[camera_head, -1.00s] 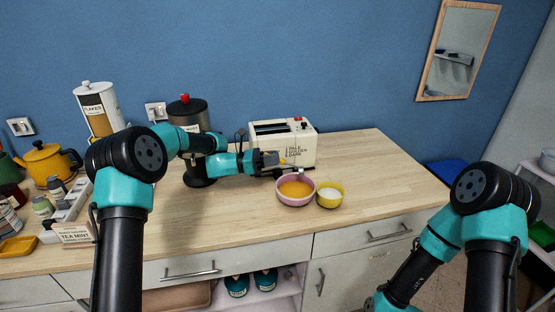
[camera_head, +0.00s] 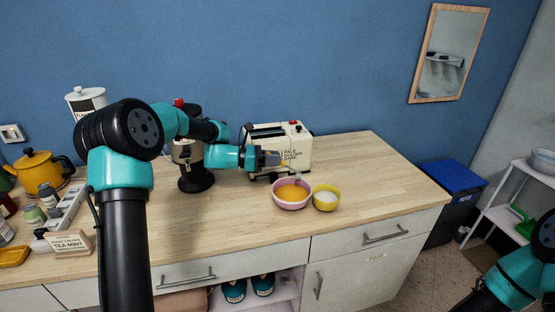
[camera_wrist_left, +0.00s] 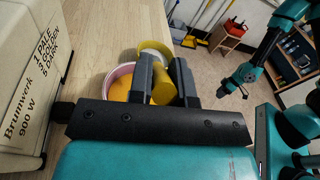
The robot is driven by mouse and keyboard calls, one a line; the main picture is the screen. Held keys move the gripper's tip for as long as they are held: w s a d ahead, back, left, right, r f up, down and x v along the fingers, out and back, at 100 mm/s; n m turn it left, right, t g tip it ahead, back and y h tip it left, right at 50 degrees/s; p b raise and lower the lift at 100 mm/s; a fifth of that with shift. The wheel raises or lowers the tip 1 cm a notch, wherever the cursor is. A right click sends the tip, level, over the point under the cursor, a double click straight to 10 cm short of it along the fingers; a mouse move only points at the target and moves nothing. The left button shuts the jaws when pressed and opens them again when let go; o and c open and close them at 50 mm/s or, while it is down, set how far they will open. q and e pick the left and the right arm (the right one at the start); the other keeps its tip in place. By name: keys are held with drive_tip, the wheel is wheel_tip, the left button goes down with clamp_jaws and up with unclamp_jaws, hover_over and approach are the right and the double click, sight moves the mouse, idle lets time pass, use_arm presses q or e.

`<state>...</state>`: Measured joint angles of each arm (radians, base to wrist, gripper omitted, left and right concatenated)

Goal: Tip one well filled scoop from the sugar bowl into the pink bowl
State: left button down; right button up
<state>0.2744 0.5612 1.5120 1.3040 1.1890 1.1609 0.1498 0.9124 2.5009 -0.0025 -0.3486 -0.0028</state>
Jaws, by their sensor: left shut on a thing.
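The pink bowl (camera_head: 292,205) stands on the wooden counter with orange contents. It also shows in the left wrist view (camera_wrist_left: 110,74), partly behind my fingers. The sugar bowl (camera_head: 326,208), yellow with white contents, stands just right of it; its white contents show in the left wrist view (camera_wrist_left: 154,46). My left gripper (camera_head: 280,160) is shut on a yellow handle, which I take for the scoop (camera_wrist_left: 163,92), above and behind the pink bowl. The scoop's head and its load cannot be made out. My right gripper seems to show small in the left wrist view (camera_wrist_left: 232,84), its jaws unclear.
A cream toaster (camera_head: 290,148) stands close behind my left gripper. A yellow teapot (camera_head: 42,170) and a tea sign (camera_head: 68,243) are at the far left. The counter right of the bowls is clear.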

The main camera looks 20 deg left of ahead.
use_arm(q)
drive_tip(key=d+y, duration=0.1)
drive_tip(key=w+d+r+g+y, duration=0.1)
drive_tip(key=y, duration=0.1)
drive_tip(key=d+r+y, duration=0.1)
drive_tip(key=d, duration=0.1)
drive_tip(key=shift+w+r+m+g, duration=0.2)
drive_tip(key=shift+w+m+g, duration=0.1)
drive_tip(key=shift+g, duration=0.1)
drive_tip(key=shift+w+d+r+g+y, duration=0.15)
drive_tip(key=shift+w+d+g+y, duration=0.1)
drive_tip(key=shift+d+y, duration=0.5)
drive_tip(key=shift+w+d+r+g+y, duration=0.1)
drive_tip(key=shift+w+d+g+y, duration=0.15)
drive_tip(key=shift+d+y, duration=0.4)
drive_tip(key=shift+w+d+r+g+y, duration=0.2)
drive_tip(key=shift+d+g+y, duration=0.1)
drive_tip(key=shift+d+y, duration=0.45)
drive_tip(key=w+d+r+g+y, duration=0.2)
drive_tip(key=d+g+y, duration=0.1)
drive_tip(key=d+y, duration=0.3)
drive_tip(key=shift+w+m+y, duration=0.25)
drive_tip(key=shift+m+y, duration=0.05)
drive_tip(key=shift+y, duration=0.45)
drive_tip(key=shift+d, duration=0.1)
